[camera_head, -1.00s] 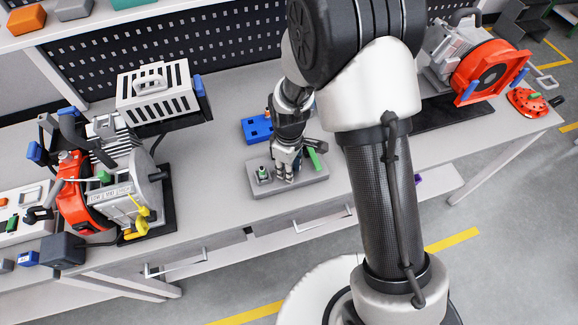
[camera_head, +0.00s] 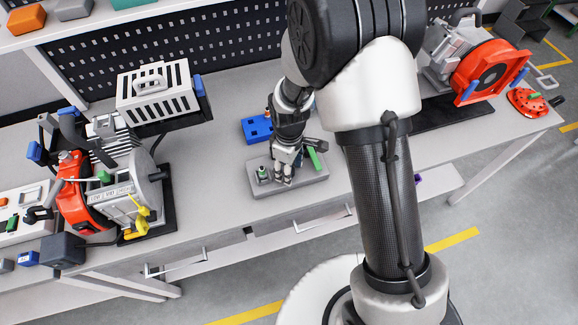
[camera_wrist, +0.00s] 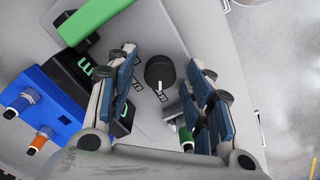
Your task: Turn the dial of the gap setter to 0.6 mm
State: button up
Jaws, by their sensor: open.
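The gap setter (camera_head: 312,180) is a grey plate on the bench in the head view, with green parts at both ends. In the wrist view its dial (camera_wrist: 160,72) is a round dark knob with a white pointer mark, and small printed labels lie beside it. The labels are too small to read surely. My gripper (camera_head: 281,178) is low over the plate. In the wrist view my gripper (camera_wrist: 163,90) is open, with a blue-padded finger on each side of the dial. I cannot tell whether either finger touches it. The dial is hidden in the head view.
A black block with green marking (camera_wrist: 85,68) and a green bar (camera_wrist: 95,20) are left of the fingers. A red-and-grey machine (camera_head: 110,185) stands left. Bench between is clear.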

notch_tip(320, 180, up, 12)
dwell(0.6)
dwell(0.4)
jog(key=s+d+r+m+t, duration=0.1)
jog(key=s+d+r+m, duration=0.25)
jog(key=r, duration=0.35)
jog(key=s+d+r+m+t, duration=0.1)
jog(key=s+d+r+m, duration=0.25)
jog(key=r, duration=0.35)
jog(key=s+d+r+m+t, duration=0.1)
jog(key=s+d+r+m, duration=0.1)
jog(key=s, duration=0.4)
jog(key=s+d+r+m+t, duration=0.1)
jog(key=s+d+r+m, duration=0.1)
jog(key=s, duration=0.4)
jog(key=shift+s+d+m+t, duration=0.35)
jog(key=shift+d+m, duration=0.35)
jog(key=shift+d, duration=0.15)
jog(key=shift+r, duration=0.1)
